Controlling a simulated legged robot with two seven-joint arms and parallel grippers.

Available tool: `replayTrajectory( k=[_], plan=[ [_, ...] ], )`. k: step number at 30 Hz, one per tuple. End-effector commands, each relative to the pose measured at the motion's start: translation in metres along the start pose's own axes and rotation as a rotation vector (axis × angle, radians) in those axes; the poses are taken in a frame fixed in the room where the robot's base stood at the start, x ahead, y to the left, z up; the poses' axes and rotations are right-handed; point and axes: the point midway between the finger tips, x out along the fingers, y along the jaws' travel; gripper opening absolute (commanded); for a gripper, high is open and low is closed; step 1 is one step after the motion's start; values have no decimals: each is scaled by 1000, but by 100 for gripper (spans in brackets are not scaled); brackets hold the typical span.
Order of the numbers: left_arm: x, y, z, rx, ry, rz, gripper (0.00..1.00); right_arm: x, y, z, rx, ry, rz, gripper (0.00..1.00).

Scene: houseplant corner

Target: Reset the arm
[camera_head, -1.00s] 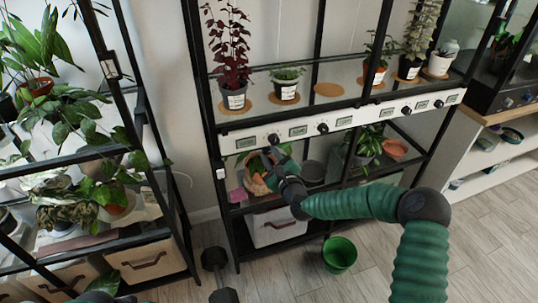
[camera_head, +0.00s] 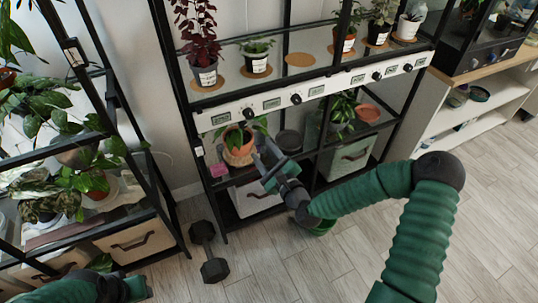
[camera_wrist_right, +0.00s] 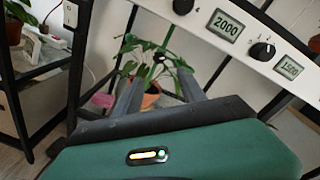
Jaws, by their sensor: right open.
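My right gripper (camera_head: 266,160) is at the front of the middle rack's lower shelf, just right of a potted plant in a terracotta pot (camera_head: 238,155). Its fingers are apart with nothing held between them. The right wrist view shows the open fingers (camera_wrist_right: 158,92) with the terracotta pot (camera_wrist_right: 150,102) beyond them. The pot stands upright on the shelf, apart from the gripper as far as I can tell. My left arm shows at the bottom left, with its green end (camera_head: 136,287) low in the picture; its fingers cannot be made out.
A dumbbell (camera_head: 208,250) lies on the floor left of the rack. The rack's white control panel (camera_head: 320,89) runs above the lower shelf. Open floor lies at the front.

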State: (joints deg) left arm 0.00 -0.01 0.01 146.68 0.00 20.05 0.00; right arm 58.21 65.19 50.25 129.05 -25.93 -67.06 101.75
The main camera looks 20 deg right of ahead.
Motion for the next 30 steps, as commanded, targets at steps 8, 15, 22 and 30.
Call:
replayTrajectory(
  k=[8,15,22,30],
  plan=[
    [-7,0,-2,0,0,0,36,-35,0,-1,0,1,-1,48],
    [-7,0,-2,0,0,0,36,-36,0,-1,0,0,0,48],
    [-7,0,-2,0,0,0,36,-36,5,-1,-24,3,20,48],
    [-7,0,-2,0,0,0,36,-91,118,-36,-972,45,706,48]
  ],
)
